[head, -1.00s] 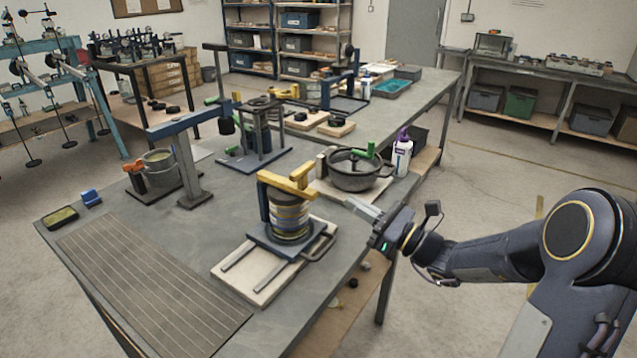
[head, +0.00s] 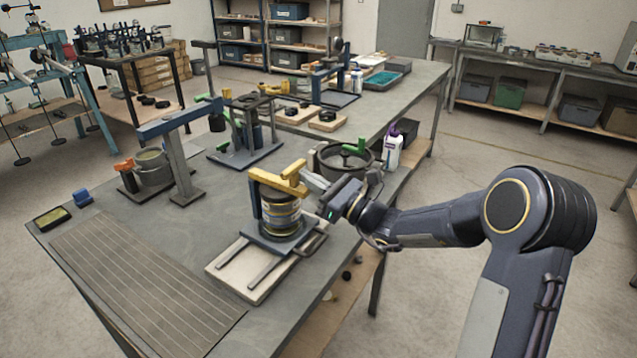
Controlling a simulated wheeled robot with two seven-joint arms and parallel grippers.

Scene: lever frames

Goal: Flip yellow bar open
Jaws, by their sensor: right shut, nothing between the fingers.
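The yellow bar (head: 271,180) lies across the top of a small dark-blue frame, over a stack of round discs (head: 281,212). A short yellow arm rises toward the back at its right end. My right gripper (head: 308,179) is shut and empty. Its fingertips are at the right end of the yellow bar; I cannot tell whether they touch it. The frame stands on a pale base board (head: 226,283) with two dark rails. My left gripper is not in view.
A round dark pot (head: 334,171) with a green handle stands just behind my right gripper. A white bottle (head: 393,152) is right of it. A blue-armed press (head: 179,122) stands to the left. The grooved mat (head: 140,285) at front left is clear.

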